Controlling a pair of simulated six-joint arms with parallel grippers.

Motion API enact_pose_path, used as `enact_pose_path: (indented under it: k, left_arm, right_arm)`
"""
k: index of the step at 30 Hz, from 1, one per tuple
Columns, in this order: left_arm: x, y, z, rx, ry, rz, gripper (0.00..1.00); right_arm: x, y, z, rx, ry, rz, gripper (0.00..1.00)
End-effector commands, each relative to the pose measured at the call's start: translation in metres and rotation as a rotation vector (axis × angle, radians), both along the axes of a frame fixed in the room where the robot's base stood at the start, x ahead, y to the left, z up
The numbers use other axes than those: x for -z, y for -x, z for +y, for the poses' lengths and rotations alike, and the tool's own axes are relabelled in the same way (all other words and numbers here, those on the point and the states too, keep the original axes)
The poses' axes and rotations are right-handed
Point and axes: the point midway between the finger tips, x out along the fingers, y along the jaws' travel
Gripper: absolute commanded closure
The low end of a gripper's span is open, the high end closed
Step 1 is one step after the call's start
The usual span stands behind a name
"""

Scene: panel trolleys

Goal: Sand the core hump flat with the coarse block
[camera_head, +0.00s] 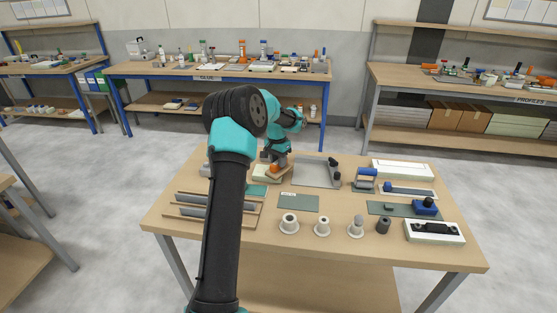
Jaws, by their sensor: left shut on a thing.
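My left gripper (276,157) points down over the back left of the near table, beyond my own arm. It is shut on a small tan block, probably the coarse block (284,162), though the label and grit are too small to read. The core hump cannot be made out at this size, and my arm hides part of that area. My right gripper is not in view.
The near table (350,259) holds a grey-green mat (299,202), several white-based round pieces along the front, a grey tray (317,172), a blue-handled tool (365,180) and a white-edged box (434,232) at right. Wooden strips lie at left. Its front edge is bare.

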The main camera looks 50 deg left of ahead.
Motion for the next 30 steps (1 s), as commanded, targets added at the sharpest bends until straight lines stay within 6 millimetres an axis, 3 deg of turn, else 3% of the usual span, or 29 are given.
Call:
enact_pose_path:
  k: [17, 30]
  left_arm:
    - [0.001, 0.012, 0.015, -0.001, -0.015, 0.004, 1.0]
    - [0.001, 0.012, 0.015, 0.0, -0.016, 0.003, 1.0]
  right_arm:
    - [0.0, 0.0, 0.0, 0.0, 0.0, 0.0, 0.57]
    - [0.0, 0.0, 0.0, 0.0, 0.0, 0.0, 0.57]
